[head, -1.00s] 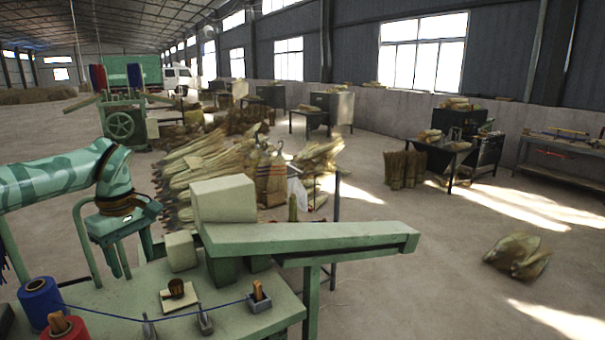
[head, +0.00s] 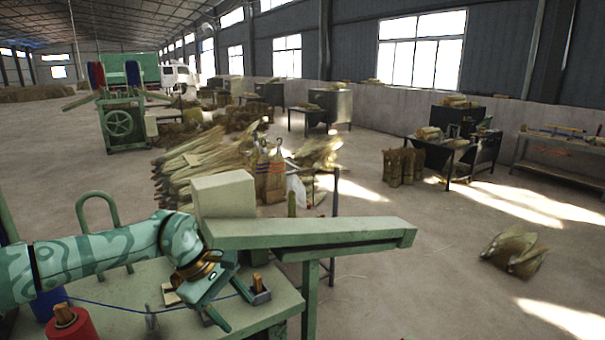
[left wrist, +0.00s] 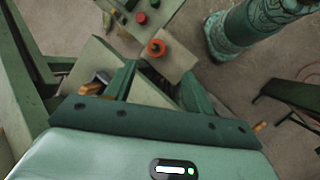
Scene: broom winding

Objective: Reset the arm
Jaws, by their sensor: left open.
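My left gripper (head: 232,306) is teal and points down over the green winding table (head: 275,312). It is open, and I see nothing between its fingers. In the left wrist view its two fingers (left wrist: 157,82) stand apart. In that view an orange-red knob (left wrist: 155,48) on a pale block lies beyond the fingertips. A small metal holder with a wooden peg (head: 260,288) is just right of the gripper in the head view. My forearm hides part of the table and its small fittings. My right gripper is in neither view.
A long green beam (head: 320,233) and a pale green block (head: 223,194) stand close behind the gripper. A red spool (head: 72,325) and a partly hidden blue spool (head: 48,300) sit at the left. Broom bundles (head: 215,165) lie behind; open floor is at the right.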

